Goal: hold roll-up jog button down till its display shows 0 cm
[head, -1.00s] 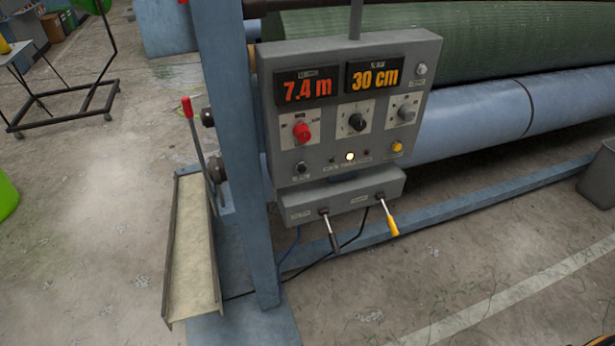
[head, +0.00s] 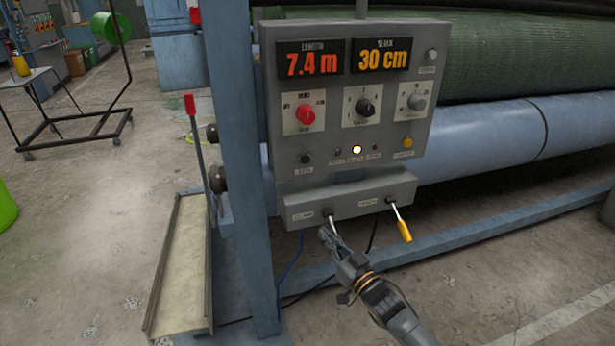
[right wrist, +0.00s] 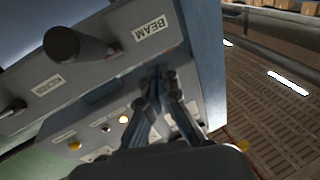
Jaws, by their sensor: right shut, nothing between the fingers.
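The grey control panel (head: 350,100) hangs at the machine frame. Its left display (head: 312,62) reads 7.4 m and its right display (head: 382,60) reads 30 cm. On its lower row are a black button (head: 305,157), a glowing lamp (head: 357,149) and an orange-yellow button (head: 408,142); the labels are too small to tell which one is the roll-up jog. My right gripper (head: 327,234) is shut and empty, just below the lever box, overlapping the dark left lever's handle in the head view. In the right wrist view its fingers (right wrist: 160,75) are close together near a BEAM label. My left gripper is not in view.
The lever box (head: 350,198) projects under the panel, with a yellow-handled lever (head: 403,230) at its right. A blue post (head: 240,150) and red-knobbed lever (head: 190,104) stand left. The green turf roll (head: 500,50) lies behind the panel. Open floor lies in front.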

